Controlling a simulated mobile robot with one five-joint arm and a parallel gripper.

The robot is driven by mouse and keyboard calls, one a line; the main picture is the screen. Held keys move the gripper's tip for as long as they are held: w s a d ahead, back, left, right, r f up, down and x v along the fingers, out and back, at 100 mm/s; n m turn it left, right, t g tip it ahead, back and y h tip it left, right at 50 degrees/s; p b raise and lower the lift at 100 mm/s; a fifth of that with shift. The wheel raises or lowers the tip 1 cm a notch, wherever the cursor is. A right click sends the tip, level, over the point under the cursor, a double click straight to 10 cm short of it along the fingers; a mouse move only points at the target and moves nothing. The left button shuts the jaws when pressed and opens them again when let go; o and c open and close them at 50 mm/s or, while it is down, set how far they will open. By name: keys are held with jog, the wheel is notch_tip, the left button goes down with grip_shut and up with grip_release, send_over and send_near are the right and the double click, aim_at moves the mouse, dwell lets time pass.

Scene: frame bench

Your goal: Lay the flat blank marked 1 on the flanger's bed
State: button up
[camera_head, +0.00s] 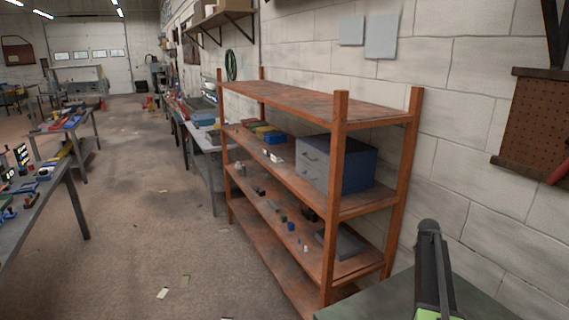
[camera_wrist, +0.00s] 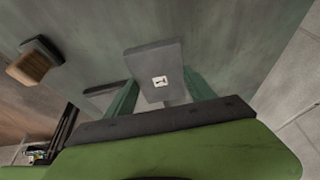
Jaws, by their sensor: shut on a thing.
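A flat grey blank (camera_wrist: 152,58) shows in the middle of the wrist view, with a small white label bearing a dark mark that looks like a 1. My gripper (camera_wrist: 160,92) has its two teal fingers on either side of the blank and is shut on it. The blank stands out beyond the fingers, over a grey-green surface (camera_wrist: 235,45). I cannot tell whether it touches that surface. In the head view only part of my arm shows at the lower right, and the blank is not visible there. I cannot make out the flanger or its bed in either view.
A brush-like thing with a wooden block (camera_wrist: 33,67) lies at the left of the wrist view. A grey strip (camera_wrist: 104,90) lies beside the left finger. A dark green tabletop (camera_head: 385,300) is at the lower right. An orange shelf rack (camera_head: 338,200) stands behind it.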

notch_tip(320, 180, up, 2)
jog(key=shift+p, duration=0.5)
notch_tip(320, 180, down, 8)
jog(key=b, duration=0.8)
jog(key=shift+f, duration=0.1)
notch_tip(320, 180, up, 8)
jog(key=p, duration=0.8)
jog(key=shift+f+b, duration=4)
jog(key=shift+b, duration=0.1)
jog(key=shift+r+p, duration=0.3)
dwell(0.9)
